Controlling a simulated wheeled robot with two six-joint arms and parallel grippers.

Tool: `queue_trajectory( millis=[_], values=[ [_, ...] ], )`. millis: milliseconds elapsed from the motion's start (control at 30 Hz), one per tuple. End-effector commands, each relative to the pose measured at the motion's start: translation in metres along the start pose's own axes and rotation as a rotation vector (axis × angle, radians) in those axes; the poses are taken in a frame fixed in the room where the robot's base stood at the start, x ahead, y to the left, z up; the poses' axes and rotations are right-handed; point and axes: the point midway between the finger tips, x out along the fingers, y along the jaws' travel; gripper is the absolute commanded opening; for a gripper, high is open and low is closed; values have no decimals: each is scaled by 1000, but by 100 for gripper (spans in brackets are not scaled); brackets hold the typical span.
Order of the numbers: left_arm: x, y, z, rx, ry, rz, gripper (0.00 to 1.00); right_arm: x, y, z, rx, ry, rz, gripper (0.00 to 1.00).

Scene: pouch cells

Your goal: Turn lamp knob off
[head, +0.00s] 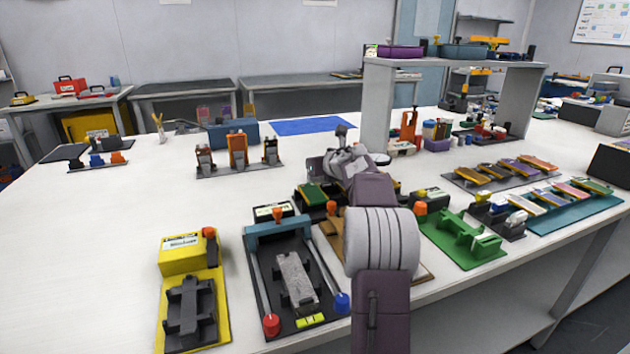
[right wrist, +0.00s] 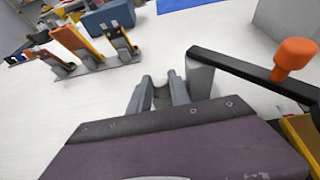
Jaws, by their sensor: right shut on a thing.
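My right gripper (head: 342,137) is at the end of the arm reaching over the table from the front. In the right wrist view its two grey fingers (right wrist: 160,92) are close together around a small pale rounded thing (right wrist: 160,80), mostly hidden between them. I cannot tell whether that thing is the lamp knob. No lamp is plainly recognisable. An orange knob (right wrist: 294,56) stands on a black bar (right wrist: 250,72) to the right of the fingers, apart from them. My left gripper is out of view.
A yellow station (head: 183,255), a black fixture (head: 255,262) with red and blue knobs, and a green fixture (head: 462,238) line the front. Orange clamp units (head: 238,152) stand behind on the left. A grey shelf (head: 376,105) stands at the back right.

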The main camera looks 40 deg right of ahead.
Motion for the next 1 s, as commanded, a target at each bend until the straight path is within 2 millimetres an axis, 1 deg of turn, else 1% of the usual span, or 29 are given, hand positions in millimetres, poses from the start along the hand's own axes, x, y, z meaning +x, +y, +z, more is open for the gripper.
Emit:
queue_trajectory(
  millis=[33,200,400,633,1000],
  values=[
    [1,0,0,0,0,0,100,1,-3,-1,-10,2,25,0],
    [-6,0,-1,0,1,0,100,0,-3,2,-48,4,117,0],
    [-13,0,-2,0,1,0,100,0,-4,1,-77,4,186,0],
    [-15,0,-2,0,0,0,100,0,-3,0,-91,1,218,0],
    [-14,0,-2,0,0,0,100,0,-3,0,-90,1,221,0]
  ],
)
